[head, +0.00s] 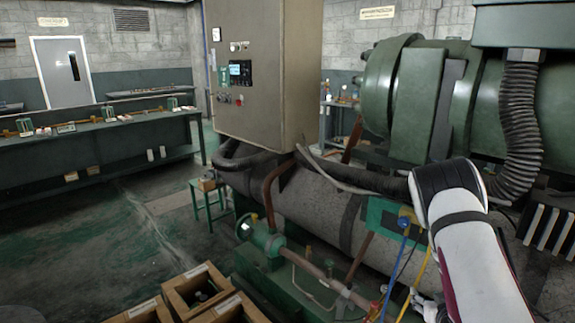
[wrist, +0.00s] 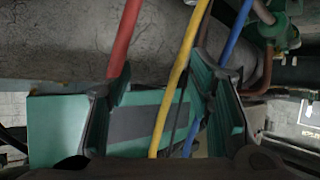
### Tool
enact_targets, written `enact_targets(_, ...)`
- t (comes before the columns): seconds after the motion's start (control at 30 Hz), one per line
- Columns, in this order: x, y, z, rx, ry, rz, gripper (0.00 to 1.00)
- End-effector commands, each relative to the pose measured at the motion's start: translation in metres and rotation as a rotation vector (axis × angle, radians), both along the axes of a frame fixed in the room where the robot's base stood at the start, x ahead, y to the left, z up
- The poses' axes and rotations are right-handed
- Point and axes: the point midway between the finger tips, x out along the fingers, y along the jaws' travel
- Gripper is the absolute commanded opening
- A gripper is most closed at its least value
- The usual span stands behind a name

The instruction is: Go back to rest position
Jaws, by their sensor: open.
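My gripper (wrist: 163,78) is open in the wrist view, its two dark fingers spread apart. A yellow hose (wrist: 172,95) and a blue hose (wrist: 233,38) run through the view at the gap between the fingers. A red hose (wrist: 125,40) passes by the left finger. I cannot tell whether any hose touches a finger. In the head view, the blue hose (head: 394,270) and yellow hose (head: 419,278) hang below a green plate (head: 380,216) with a blue and yellow fitting (head: 407,217). My white arm reaches down at the right; its gripper is mostly hidden at the bottom edge.
A large grey cylinder (head: 310,212) and green machine (head: 385,85) stand close to my arm. A control cabinet (head: 262,75) is behind. Open wooden crates (head: 200,290) sit at the bottom. A long workbench (head: 90,140) lines the left; floor (head: 95,240) before it is clear.

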Motion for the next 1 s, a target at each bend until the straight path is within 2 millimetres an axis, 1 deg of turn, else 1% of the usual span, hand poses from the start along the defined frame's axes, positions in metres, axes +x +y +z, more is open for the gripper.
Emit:
enact_targets(0.03, 0.008, 0.002, 0.022, 0.0, 0.002, -0.02, 0.48)
enact_targets(0.2, 0.017, 0.009, 0.076, 0.009, 0.054, -0.083, 0.48)
enact_targets(0.33, 0.015, 0.02, 0.117, 0.026, 0.099, -0.118, 0.48)
enact_targets(0.47, 0.006, 0.034, 0.157, 0.048, 0.146, -0.139, 0.48)
enact_targets(0.63, -0.016, 0.058, 0.206, 0.079, 0.211, -0.148, 0.48)
enact_targets(0.77, -0.042, 0.079, 0.241, 0.102, 0.265, -0.142, 0.48)
enact_targets(0.87, -0.067, 0.096, 0.265, 0.118, 0.308, -0.13, 0.48)
enact_targets(1.0, -0.107, 0.121, 0.296, 0.134, 0.369, -0.104, 0.48)
